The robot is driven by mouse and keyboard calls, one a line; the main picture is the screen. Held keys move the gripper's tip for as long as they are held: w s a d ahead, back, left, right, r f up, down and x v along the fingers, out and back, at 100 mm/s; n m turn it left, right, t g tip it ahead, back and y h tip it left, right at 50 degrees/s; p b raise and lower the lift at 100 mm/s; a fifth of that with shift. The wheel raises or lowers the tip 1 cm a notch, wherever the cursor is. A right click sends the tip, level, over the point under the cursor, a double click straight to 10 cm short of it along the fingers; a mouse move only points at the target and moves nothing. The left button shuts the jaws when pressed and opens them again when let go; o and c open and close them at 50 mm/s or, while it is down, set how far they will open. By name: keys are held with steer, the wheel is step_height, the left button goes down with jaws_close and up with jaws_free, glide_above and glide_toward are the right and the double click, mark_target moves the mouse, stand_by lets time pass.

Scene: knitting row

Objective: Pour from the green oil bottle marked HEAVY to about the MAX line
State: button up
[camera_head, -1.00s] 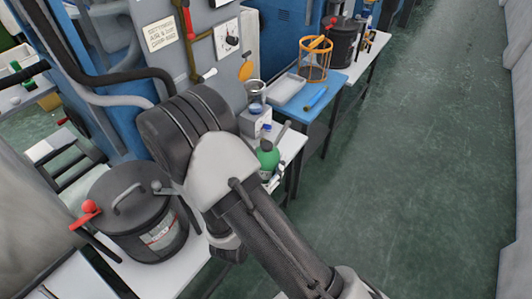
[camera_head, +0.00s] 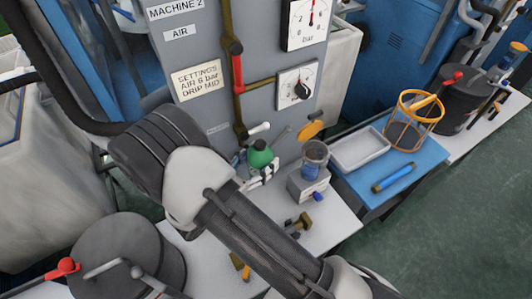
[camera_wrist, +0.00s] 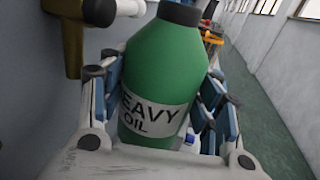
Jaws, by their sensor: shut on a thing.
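The green oil bottle (camera_wrist: 160,70) has a black cap and a label reading HEAVY OIL. My gripper (camera_wrist: 165,98) is shut on it, with blue-padded fingers on both sides. In the head view the bottle (camera_head: 260,156) is held in front of the grey machine panel, left of a clear cup (camera_head: 314,157). It looks near upright; the exact tilt is hard to tell. The cup stands on a white box (camera_head: 308,186) with a blue knob and looks dark and bluish inside. I cannot make out a MAX line. My arm hides part of the bench.
The grey panel (camera_head: 205,45) with gauges and a brown pipe is close behind the bottle. A white tray (camera_head: 360,150), an orange wire basket (camera_head: 416,120) and a blue tube (camera_head: 394,178) are on the blue bench at right. A dark lidded pot (camera_head: 128,258) is at front left.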

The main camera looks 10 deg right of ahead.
steer(key=shift+w, duration=0.3)
steer(key=shift+d+m+g+y+p, duration=0.35)
steer(key=shift+d+y+p, duration=0.35)
steer(key=shift+p, duration=0.25)
steer(key=d+y+p, duration=0.1)
steer(key=d+f+m+g+y+p, duration=0.1)
steer(key=y, duration=0.1)
steer(key=d+f+m+g+y+p, duration=0.1)
steer(key=d+y+p, duration=0.1)
steer(key=shift+w+f+g, duration=0.1)
steer(key=shift+w+g, duration=0.15)
steer(key=shift+w, duration=0.15)
steer(key=shift+r+y, duration=0.5)
steer(key=shift+r, duration=0.05)
steer(key=shift+r, duration=0.1)
steer(key=shift+r+m+y+p, duration=0.25)
steer(key=shift+r+y+p, duration=0.05)
steer(key=shift+r+y, duration=0.1)
